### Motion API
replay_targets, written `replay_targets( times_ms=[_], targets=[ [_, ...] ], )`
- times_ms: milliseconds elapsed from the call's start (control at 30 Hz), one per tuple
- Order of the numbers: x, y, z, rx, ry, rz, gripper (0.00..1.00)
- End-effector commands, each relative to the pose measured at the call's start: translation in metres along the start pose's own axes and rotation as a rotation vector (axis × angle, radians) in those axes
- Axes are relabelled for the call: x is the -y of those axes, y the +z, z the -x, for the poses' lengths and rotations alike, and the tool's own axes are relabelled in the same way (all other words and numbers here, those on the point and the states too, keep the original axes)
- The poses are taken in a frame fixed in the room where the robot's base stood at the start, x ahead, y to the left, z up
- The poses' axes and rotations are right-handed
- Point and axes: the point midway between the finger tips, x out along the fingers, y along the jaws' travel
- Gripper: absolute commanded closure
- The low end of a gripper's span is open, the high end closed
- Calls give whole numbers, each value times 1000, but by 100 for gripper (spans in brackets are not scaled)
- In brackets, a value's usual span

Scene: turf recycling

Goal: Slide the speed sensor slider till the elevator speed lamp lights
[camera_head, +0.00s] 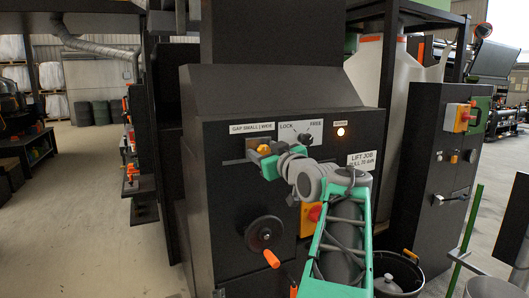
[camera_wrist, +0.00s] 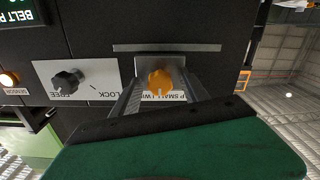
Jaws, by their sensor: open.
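The slider's orange knob (camera_head: 263,149) sits under a "GAP SMALL | WIDE" label on the dark panel. In the wrist view, which is upside down, the knob (camera_wrist: 161,83) shows on a grey plate. My gripper (camera_head: 264,155) is at the knob; in the wrist view its two open fingers (camera_wrist: 160,95) stand either side of it. I cannot tell whether either finger touches it.
A black lock knob (camera_head: 304,138) on a LOCK/FREE plate (camera_wrist: 90,82) is just right of the slider. Below are a handwheel (camera_head: 264,233) with an orange handle and a red button on yellow (camera_head: 312,213), partly behind my arm. A second cabinet (camera_head: 430,170) stands right. Floor at left is open.

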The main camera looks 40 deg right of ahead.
Motion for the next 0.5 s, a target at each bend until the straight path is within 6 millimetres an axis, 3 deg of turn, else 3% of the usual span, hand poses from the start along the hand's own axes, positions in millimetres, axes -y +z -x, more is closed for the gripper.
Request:
replay_targets(
  times_ms=[233,500],
  targets=[
    [-1,2,12,-1,3,1,48],
    [-1,2,65,-1,5,2,48]
  ],
)
